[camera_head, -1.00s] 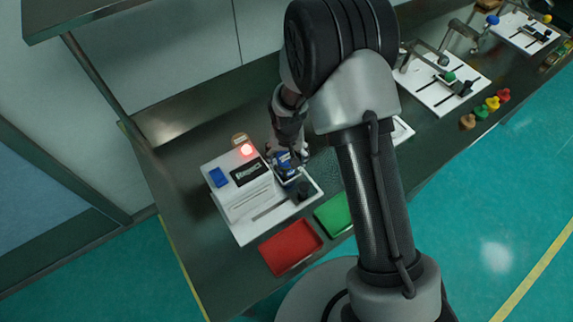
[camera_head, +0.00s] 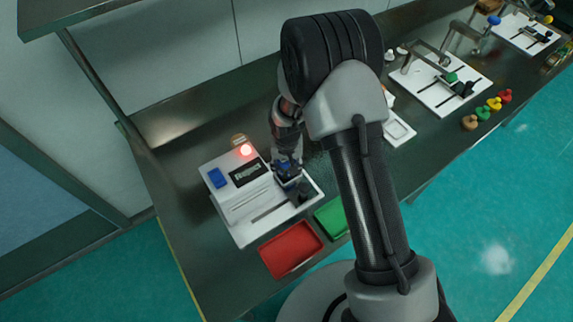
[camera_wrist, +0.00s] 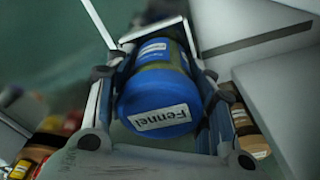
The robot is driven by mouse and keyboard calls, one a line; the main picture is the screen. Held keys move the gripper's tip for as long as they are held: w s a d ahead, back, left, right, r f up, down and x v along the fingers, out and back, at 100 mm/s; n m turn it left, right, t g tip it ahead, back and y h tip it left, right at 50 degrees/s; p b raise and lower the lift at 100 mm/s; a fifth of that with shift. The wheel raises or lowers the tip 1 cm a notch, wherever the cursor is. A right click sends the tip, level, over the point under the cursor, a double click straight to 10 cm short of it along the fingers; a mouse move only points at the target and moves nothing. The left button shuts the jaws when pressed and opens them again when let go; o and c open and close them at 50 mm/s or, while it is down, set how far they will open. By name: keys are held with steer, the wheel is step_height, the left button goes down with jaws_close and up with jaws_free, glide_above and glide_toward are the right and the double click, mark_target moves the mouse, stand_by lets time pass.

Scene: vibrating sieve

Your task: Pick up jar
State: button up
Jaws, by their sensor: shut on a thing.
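The jar (camera_wrist: 158,100) has a blue lid with a white label reading "Fennel", and fills the middle of the wrist view. My gripper (camera_wrist: 170,85) has one finger on each side of the jar and is shut on it. In the head view, my gripper (camera_head: 287,168) is over the right side of the white sieve machine (camera_head: 235,205). There the jar is mostly hidden by the gripper, with only some blue showing. I cannot tell whether the jar is clear of its holder.
A red tray (camera_head: 290,250) and a green tray (camera_head: 332,217) lie in front of the machine. A red light (camera_head: 246,150) glows on it. White boards with fixtures (camera_head: 447,82) and several coloured knobs (camera_head: 483,113) stand farther right. The dark table (camera_head: 185,190) is clear left of the machine.

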steer(key=c, duration=0.5)
